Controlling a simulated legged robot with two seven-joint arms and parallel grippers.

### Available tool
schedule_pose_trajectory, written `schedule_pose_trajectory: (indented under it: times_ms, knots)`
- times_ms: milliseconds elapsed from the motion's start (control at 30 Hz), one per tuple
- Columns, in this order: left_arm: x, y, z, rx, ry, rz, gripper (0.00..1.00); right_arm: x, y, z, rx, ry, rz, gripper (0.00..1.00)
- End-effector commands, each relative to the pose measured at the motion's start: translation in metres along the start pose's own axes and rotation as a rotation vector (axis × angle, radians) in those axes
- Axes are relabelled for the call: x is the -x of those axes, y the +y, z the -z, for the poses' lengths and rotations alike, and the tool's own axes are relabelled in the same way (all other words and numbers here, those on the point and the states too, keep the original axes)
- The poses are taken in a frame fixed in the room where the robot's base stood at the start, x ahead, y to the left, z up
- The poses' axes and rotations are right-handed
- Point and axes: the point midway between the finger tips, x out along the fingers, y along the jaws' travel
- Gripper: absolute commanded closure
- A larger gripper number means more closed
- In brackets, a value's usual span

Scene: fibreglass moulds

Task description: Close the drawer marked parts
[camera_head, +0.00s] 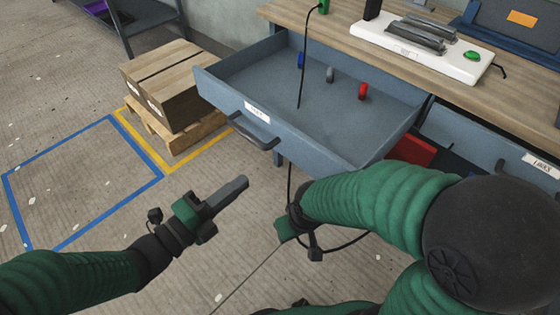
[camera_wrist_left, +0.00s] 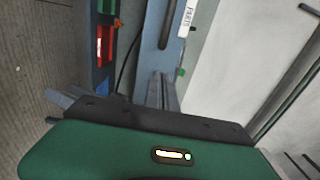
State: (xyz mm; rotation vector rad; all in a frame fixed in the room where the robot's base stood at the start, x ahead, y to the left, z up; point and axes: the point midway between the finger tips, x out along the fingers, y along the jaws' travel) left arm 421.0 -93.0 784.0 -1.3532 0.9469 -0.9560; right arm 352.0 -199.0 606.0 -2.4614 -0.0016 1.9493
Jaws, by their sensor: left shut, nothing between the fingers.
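The blue-grey drawer (camera_head: 235,110) is pulled well out from under the bench. Its front has a dark handle (camera_head: 254,133) and a white label (camera_head: 257,113), too small to read here. In the left wrist view a label (camera_wrist_left: 187,18) reads PARTS. Inside lie a blue item (camera_head: 301,60), a grey item (camera_head: 330,74) and a red item (camera_head: 363,91). My left gripper (camera_head: 240,183) is shut and empty, in front of and below the handle, apart from it. My right gripper (camera_head: 288,230) is below the drawer; its fingers are not clear.
A second drawer (camera_head: 490,140) at right is partly open, with red contents (camera_head: 411,150). The wooden bench top (camera_head: 410,70) carries a white panel (camera_head: 420,48) with a green button. A black cable hangs into the drawer. Boxes (camera_head: 165,85) on a pallet stand at left.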

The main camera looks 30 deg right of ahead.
Motion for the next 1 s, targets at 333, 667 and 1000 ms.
schedule_pose_trajectory:
  times_ms: [333,667,1000]
  knots:
    - [-0.080,0.004,0.003,0.000,0.002,-0.006,1.00,-0.021,0.000,-0.005,0.000,0.000,0.000,0.51]
    - [-0.125,0.002,0.000,0.003,-0.002,-0.004,1.00,-0.034,0.000,-0.008,0.000,-0.001,0.000,0.51]
    - [-0.129,0.002,0.001,0.003,-0.003,-0.007,1.00,-0.034,0.000,-0.008,0.000,-0.001,0.000,0.51]
